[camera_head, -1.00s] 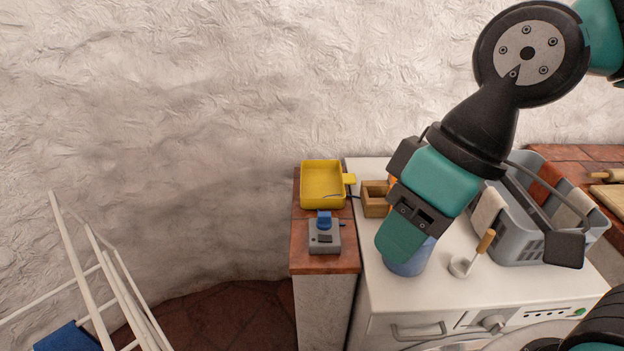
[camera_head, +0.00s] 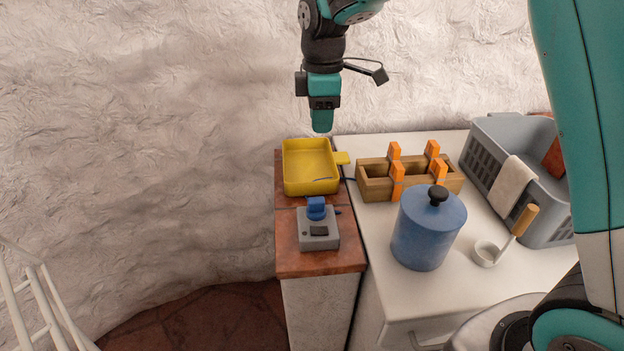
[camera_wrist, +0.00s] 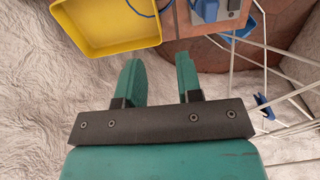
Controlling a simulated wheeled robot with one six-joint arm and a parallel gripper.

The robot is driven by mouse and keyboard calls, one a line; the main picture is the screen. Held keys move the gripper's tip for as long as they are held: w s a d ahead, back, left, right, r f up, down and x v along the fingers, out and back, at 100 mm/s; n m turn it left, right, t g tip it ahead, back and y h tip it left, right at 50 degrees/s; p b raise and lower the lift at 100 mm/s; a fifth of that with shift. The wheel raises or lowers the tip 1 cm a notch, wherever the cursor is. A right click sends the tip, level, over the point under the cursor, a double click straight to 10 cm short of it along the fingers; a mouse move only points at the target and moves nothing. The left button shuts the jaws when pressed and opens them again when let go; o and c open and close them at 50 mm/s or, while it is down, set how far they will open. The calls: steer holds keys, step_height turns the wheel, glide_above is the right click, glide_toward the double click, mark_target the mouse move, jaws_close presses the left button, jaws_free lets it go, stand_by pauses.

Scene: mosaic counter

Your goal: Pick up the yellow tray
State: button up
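The yellow tray (camera_head: 311,186) is a shallow square box with a tab handle on its right side. It sits on the tiled counter at the far end, by the wall. In the wrist view the tray (camera_wrist: 95,47) shows at the upper left, beyond the fingers, with its inside visible. My gripper (camera_head: 322,128) is above and just behind the tray, pointing down. In the wrist view my gripper (camera_wrist: 158,75) has its two green fingers apart with nothing between them. The fingers are clear of the tray.
A grey box with a blue plug (camera_head: 318,232) stands in front of the tray. To the right are a wooden box with orange clips (camera_head: 375,186), a blue lidded canister (camera_head: 428,235), a ladle (camera_head: 487,252) and a grey basket (camera_head: 549,190). A white rack (camera_head: 30,300) stands lower left.

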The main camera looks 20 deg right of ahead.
steer(key=p, duration=0.1)
glide_above(316, 194)
steer(key=f, duration=1.2)
steer(key=shift+s+d+f, duration=0.1)
steer(key=shift+d+f, duration=0.2)
steer(key=shift+f, duration=0.05)
steer(key=shift+w+a+f+p, duration=0.15)
steer(key=shift+f+p, duration=0.25)
steer(key=shift+f, duration=0.95)
steer(key=shift+w+a+f+p, duration=0.1)
steer(key=shift+f+p, duration=0.3)
steer(key=shift+f, duration=0.95)
jaws_close()
